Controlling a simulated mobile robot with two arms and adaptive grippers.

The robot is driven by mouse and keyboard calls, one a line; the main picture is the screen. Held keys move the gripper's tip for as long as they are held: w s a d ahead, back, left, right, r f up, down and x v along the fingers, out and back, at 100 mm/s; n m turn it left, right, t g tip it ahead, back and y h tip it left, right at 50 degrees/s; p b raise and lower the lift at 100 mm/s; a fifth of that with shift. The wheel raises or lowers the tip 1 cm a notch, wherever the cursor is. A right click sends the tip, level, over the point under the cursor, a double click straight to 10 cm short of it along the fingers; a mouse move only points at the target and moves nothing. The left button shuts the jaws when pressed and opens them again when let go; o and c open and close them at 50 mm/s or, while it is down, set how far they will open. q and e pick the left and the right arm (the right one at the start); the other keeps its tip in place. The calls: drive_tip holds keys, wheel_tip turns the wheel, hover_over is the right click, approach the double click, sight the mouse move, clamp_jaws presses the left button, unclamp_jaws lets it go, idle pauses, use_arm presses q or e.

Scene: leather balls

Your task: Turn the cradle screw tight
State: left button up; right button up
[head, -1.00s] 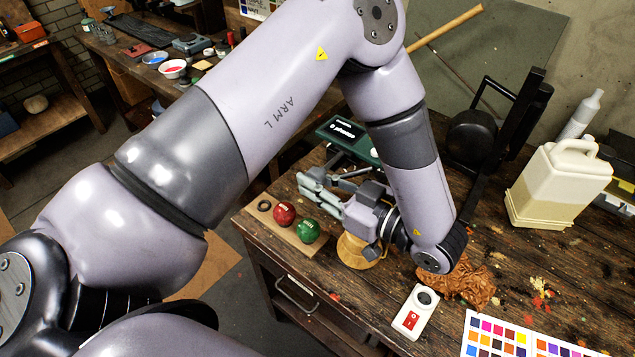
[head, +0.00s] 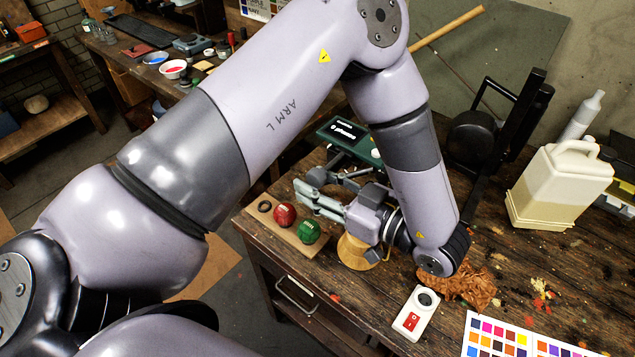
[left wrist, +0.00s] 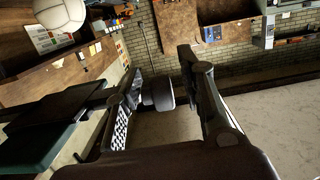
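My left gripper (head: 316,188) is over the workbench, its fingers pointing left, above and behind the red and green balls. In the left wrist view its fingers (left wrist: 160,75) stand apart. In the head view the knob cannot be made out behind the gripper. My right gripper is not in view.
A red ball (head: 284,215) and green ball (head: 308,231) sit on a small board near the bench's left edge. A wooden stand (head: 357,252) is under the gripper. A green device (head: 346,133) is behind it. A switch box (head: 415,312) and jug (head: 560,185) stand right.

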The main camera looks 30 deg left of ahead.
use_arm(q)
drive_tip(key=d, duration=0.7)
drive_tip(key=shift+s+r, duration=0.25)
drive_tip(key=shift+r, duration=0.2)
drive_tip(key=shift+o, duration=0.4)
